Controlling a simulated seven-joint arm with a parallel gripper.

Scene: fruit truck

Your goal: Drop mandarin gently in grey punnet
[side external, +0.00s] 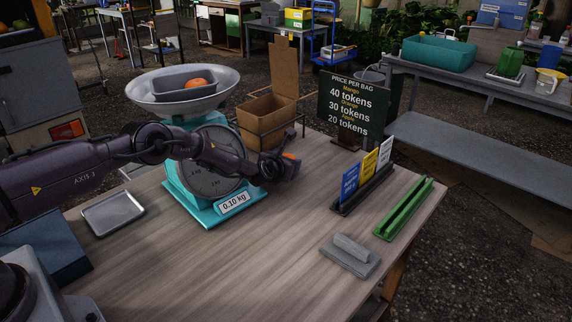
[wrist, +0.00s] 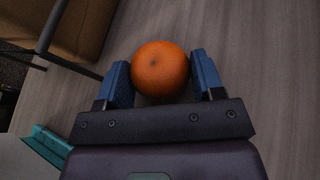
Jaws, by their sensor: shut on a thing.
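In the wrist view a round orange mandarin (wrist: 160,68) sits between the two blue fingers of my gripper (wrist: 163,80), which is shut on it. In the side view my gripper (side external: 287,168) is in front of the cardboard box, right of the scale, and only a bit of orange shows at its tip. The grey punnet (side external: 172,93) rests in the metal bowl on top of the teal scale, and another orange fruit (side external: 196,84) lies in it. The scale's label reads 0.10 kg.
The scale (side external: 208,213) with its metal bowl (side external: 225,92) stands left of my gripper. An open cardboard box (side external: 264,122) is behind it. A black price sign (side external: 351,108), a card holder (side external: 364,190) and a green rail (side external: 404,209) stand to the right. The table's front middle is clear.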

